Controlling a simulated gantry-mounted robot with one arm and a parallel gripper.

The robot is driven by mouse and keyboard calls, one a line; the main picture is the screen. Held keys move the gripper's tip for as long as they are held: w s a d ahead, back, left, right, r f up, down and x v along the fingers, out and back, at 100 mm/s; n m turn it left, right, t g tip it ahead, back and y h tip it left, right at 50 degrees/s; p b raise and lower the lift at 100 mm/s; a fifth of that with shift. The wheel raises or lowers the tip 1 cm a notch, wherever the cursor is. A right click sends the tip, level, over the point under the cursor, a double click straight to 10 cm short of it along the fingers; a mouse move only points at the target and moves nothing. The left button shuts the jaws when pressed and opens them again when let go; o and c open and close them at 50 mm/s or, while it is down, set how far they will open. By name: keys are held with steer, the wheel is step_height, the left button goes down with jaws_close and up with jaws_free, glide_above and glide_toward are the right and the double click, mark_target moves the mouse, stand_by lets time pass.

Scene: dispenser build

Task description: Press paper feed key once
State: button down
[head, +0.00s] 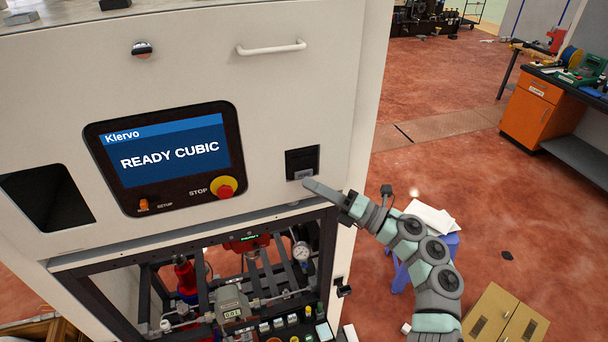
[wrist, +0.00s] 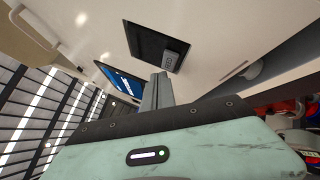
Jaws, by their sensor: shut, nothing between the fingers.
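A small dark recessed panel (head: 302,160) sits in the white machine front, right of the screen. A grey key or tab (head: 301,174) shows at its lower edge. In the wrist view the dark panel (wrist: 150,42) has a small grey block (wrist: 173,56) with faint markings on its right side. My gripper (head: 308,183) is shut and empty, its fingertips pointing at the lower edge of this panel. In the wrist view the fingertips (wrist: 160,78) end close to the grey block. I cannot tell whether they touch it.
The screen (head: 168,150) reads "READY CUBIC". A red STOP button (head: 224,187) on a yellow base and a small orange switch (head: 143,205) lie below it. A handle (head: 271,47) is above. An open frame with gauges and valves lies below the panel.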

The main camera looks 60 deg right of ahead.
steer(key=shift+w+d+f+b, duration=0.1)
steer(key=shift+d+b, duration=0.05)
steer(key=shift+b, duration=0.25)
steer(key=shift+w+d+b, duration=0.15)
steer(key=shift+w+b, duration=0.05)
steer(key=shift+b, duration=0.1)
steer(key=shift+w+d+b, duration=0.3)
steer(key=shift+b, duration=0.2)
stand_by(0.6)
stand_by(0.4)
steer(key=shift+s+a, duration=0.55)
steer(key=shift+s, duration=0.1)
steer(key=shift+s+a, duration=1.75)
steer(key=shift+a, duration=0.05)
